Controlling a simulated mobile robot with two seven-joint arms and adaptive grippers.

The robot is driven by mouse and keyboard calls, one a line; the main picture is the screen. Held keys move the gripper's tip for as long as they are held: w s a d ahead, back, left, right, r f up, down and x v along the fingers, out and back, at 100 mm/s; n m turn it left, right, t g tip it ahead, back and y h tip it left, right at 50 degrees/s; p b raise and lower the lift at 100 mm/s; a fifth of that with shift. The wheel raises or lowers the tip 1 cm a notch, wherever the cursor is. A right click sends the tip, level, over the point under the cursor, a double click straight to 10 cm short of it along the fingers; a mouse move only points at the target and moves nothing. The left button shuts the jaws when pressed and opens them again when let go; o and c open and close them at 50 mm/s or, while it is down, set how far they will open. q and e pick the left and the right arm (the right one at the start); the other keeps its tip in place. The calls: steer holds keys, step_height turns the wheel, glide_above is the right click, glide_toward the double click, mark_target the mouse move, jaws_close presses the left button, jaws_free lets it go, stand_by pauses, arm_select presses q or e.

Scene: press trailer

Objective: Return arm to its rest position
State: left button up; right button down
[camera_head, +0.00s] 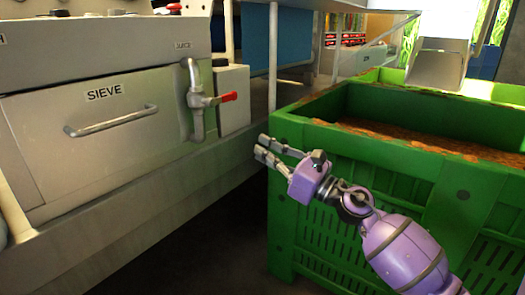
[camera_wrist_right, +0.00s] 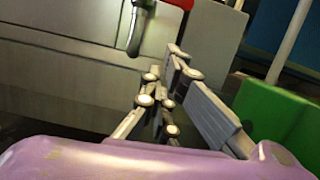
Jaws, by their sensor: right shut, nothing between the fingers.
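My right arm (camera_head: 402,248), purple, comes in from the lower right in the head view and reaches toward the middle. My right gripper (camera_head: 263,147) is at its end, shut and empty. It is in front of the near left corner of the green crate and points left toward the machine. Whether it touches the crate cannot be told. In the wrist view, the gripper's grey finger links (camera_wrist_right: 172,95) show beyond the purple wrist housing, with nothing held. My left gripper is not in view.
A green crate (camera_head: 340,175) with brown pulp (camera_head: 420,140) stands at the right. At the left is a machine with a SIEVE drawer (camera_head: 100,145) and a red-handled tap (camera_head: 205,99). A metal chute (camera_head: 436,62) hangs over the crate. A dark floor gap (camera_head: 215,240) lies between.

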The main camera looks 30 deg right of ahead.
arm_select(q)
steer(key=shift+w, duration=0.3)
